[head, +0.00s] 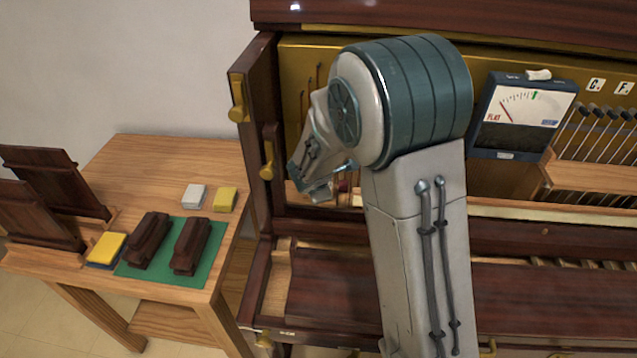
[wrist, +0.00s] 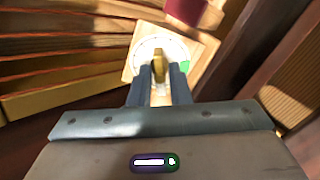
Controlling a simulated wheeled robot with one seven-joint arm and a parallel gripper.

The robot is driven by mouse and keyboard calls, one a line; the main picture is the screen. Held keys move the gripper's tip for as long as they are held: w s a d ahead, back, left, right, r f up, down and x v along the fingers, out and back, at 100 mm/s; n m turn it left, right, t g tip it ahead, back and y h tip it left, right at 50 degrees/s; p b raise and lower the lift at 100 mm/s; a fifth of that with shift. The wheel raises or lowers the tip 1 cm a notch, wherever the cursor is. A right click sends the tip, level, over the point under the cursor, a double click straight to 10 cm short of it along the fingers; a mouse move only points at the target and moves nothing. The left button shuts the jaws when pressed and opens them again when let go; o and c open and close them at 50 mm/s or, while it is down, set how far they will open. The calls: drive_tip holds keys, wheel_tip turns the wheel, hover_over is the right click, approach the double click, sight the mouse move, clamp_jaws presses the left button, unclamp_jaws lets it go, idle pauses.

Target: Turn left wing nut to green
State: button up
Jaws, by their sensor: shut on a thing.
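In the wrist view, my gripper (wrist: 160,80) is shut on a brass wing nut (wrist: 158,64), with one dark finger on each side of it. The wing nut stands in front of a round white dial (wrist: 147,48) on a pale wooden block. A green patch (wrist: 185,67) shows on the dial's right side. The wing nut's wing points roughly up and down in this view. In the head view, my gripper is at the piano's left end, and my arm hides the wing nut and dial.
A meter (head: 525,115) marked FLAT, with a green mark on its scale, stands right of my arm. A wooden side table (head: 150,165) at left holds a green mat (head: 205,275), dark blocks and yellow pads. A dark red piece (wrist: 187,10) sits above the dial.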

drive_tip(key=shift+n, duration=1)
drive_tip(key=n+p, duration=0.1)
drive_tip(key=n, duration=0.2)
drive_tip(key=shift+n, duration=0.3)
drive_tip(key=shift+n+p, duration=0.45)
drive_tip(key=shift+n, duration=1.35)
